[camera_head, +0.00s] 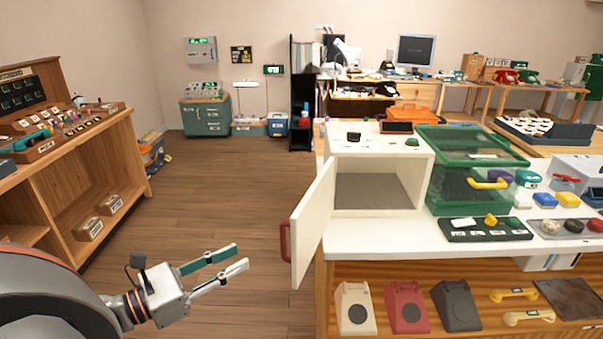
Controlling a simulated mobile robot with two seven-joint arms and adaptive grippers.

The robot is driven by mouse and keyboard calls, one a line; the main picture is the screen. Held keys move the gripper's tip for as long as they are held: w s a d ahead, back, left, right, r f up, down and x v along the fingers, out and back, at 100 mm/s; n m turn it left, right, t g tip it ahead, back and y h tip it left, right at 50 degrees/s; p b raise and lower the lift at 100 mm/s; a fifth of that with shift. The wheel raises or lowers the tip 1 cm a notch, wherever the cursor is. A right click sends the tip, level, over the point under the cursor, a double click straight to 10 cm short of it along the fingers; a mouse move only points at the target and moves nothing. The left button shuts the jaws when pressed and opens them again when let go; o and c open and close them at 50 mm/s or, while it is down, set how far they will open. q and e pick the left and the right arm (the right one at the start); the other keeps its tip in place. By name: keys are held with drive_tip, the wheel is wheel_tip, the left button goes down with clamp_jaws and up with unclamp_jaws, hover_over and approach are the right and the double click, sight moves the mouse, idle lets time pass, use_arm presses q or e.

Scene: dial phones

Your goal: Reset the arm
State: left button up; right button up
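My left arm comes in from the lower left. My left gripper (241,260) is held over the wooden floor, left of the white cabinet. Its two fingers are apart with nothing between them. The cabinet's white door (312,225) hangs open towards me, with a red handle (286,242) on its outer face. The gripper is left of this handle and apart from it. The white cabinet (418,163) stands on the counter, and its inside looks empty. My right gripper is not in view.
The white counter (375,239) fills the right, with a green case (465,145) beside the cabinet and phone bodies (405,306) on the shelf below. A wooden shelf unit (95,190) stands left. The floor (225,180) between them is clear.

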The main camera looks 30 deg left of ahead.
use_arm(q)
drive_tip(key=s+d+f+m+g+y, duration=0.2)
drive_tip(key=s+f+m, duration=0.1)
drive_tip(key=f+m, duration=0.7)
drive_tip(key=s+d+f+m+g+y, duration=0.1)
drive_tip(key=s+d+f+m, duration=0.1)
drive_tip(key=f+m, duration=0.75)
drive_tip(key=d+f+m+g, duration=0.3)
drive_tip(key=d+f+m, duration=0.9)
drive_tip(key=d+m, duration=0.3)
drive_tip(key=shift+s+d+f+m+y+p, duration=0.2)
drive_tip(key=shift+f+m+y+p, duration=0.15)
drive_tip(key=shift+m, duration=0.6)
